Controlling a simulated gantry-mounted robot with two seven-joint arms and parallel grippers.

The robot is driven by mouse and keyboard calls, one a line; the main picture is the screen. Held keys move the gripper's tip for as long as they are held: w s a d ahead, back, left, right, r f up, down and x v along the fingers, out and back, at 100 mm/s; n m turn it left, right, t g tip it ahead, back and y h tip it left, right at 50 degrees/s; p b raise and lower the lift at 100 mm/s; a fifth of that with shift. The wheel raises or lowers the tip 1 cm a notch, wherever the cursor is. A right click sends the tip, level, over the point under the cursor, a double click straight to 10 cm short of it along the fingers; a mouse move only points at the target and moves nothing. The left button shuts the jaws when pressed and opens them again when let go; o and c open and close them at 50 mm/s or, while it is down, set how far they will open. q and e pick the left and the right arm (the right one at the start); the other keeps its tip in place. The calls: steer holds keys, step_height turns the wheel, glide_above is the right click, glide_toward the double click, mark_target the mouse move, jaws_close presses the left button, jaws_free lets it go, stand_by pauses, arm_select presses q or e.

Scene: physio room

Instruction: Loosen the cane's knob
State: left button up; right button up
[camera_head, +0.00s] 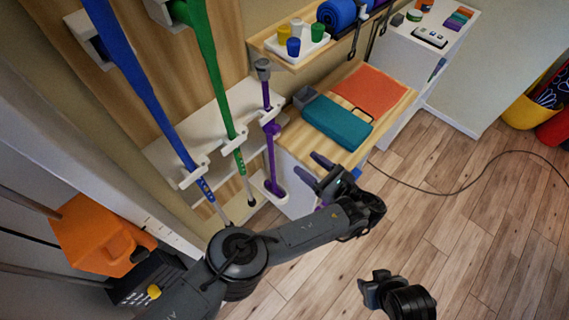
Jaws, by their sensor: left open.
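Three canes or poles stand in white holders at the left: a blue one (147,92), a green one (209,70) and a slim purple one (270,150). The purple one has a grey top (263,68) and its foot rests near a white base. I cannot tell for sure which part is a cane's knob. My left gripper (312,168) is open and empty, to the right of the purple cane and apart from it, with its fingers pointing towards it. My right gripper (370,290) is low in the picture, away from the canes; its fingers are too unclear to judge.
A wooden-topped cabinet (392,118) with a teal folded item (338,122) and an orange one (371,92) stands just behind my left gripper. A shelf with a white cup tray (305,48) is above. A black cable (450,190) crosses the floor.

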mark_target(279, 132)
arm_select(q)
steer(key=shift+n, duration=0.4)
steer(key=x, duration=0.4)
steer(key=w+r+x, duration=0.1)
steer(key=x, duration=0.3)
steer(key=d+p+x, duration=0.1)
steer(key=x, duration=0.3)
steer(key=shift+w+a+r, duration=0.15)
steer(key=shift+w+a, duration=0.05)
steer(key=shift+w, duration=0.25)
arm_select(e)
steer(key=shift+w+f, duration=0.2)
steer(key=shift+w, duration=0.1)
arm_select(q)
steer(key=shift+c, duration=0.3)
steer(key=c, duration=1)
arm_select(e)
steer(key=shift+d, duration=0.1)
